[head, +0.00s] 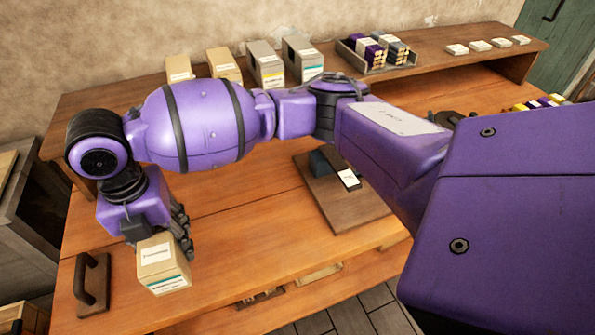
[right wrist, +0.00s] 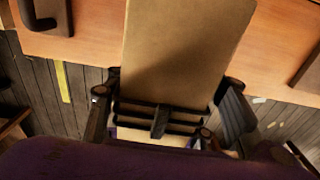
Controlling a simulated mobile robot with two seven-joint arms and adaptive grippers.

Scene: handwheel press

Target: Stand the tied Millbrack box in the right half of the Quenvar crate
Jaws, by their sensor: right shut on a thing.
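My right gripper (head: 162,226), on the arm reaching across from the right, is shut on a tan box (head: 163,268). It holds the box over the front left of the bench. The box has a white label and a green-edged strip; the name is too small to read, and I cannot make out a tie. In the right wrist view, the box (right wrist: 186,45) stands between the fingers of the right gripper (right wrist: 165,115), its plain tan face showing. I cannot tell which container is the Quenvar crate. My left gripper is not in view.
Tan and grey boxes (head: 265,66) stand on the rear shelf, beside a tray (head: 376,68) of purple and grey packs. A dark wooden board (head: 352,205) bears a dark block. A wooden piece with a dark handle (head: 91,284) is left of the held box. My arm hides the bench's middle.

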